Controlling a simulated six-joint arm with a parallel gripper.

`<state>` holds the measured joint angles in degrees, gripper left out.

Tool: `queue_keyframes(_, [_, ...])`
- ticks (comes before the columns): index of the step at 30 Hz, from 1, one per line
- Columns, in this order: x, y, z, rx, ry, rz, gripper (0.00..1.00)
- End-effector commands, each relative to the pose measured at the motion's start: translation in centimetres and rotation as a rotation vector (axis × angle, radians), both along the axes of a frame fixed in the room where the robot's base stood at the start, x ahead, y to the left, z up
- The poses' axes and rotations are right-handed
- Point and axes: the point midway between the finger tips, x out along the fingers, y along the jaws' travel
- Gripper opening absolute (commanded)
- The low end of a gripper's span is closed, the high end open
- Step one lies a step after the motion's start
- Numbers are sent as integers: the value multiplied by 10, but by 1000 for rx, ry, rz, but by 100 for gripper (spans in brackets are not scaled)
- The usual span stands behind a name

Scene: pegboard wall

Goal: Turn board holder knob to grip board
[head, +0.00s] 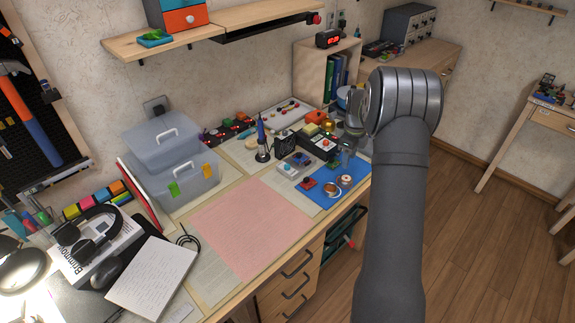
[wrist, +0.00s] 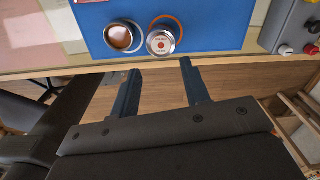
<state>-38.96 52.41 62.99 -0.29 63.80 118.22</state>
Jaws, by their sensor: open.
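My gripper (wrist: 160,66) is open and empty, its two dark blue fingers apart just short of the table's front edge. In the head view my gripper (head: 349,156) is small and partly hidden behind my arm, near the right end of the workbench. A low grey device (head: 297,164) with a blue part on it stands behind the blue mat; I cannot tell for sure if it is the board holder. I cannot make out a board holder knob with certainty. A grey box (wrist: 285,26) with white and red knobs shows at the right of the wrist view.
On the blue mat (head: 322,198) lie a copper-toned round cup (wrist: 123,36) and a silver round tin (wrist: 162,42) with a red mark, with an orange ring behind it. A soldering iron stand (head: 262,150) stands further left. The pink mat (head: 250,225) is clear.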

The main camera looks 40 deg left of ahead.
Motion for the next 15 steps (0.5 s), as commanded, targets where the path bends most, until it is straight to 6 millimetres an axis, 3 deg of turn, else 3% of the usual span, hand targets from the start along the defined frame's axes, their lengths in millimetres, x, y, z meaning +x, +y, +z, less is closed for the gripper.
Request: queue_keyframes(15, [-85, 84, 47, -11, -235, 1204, 43])
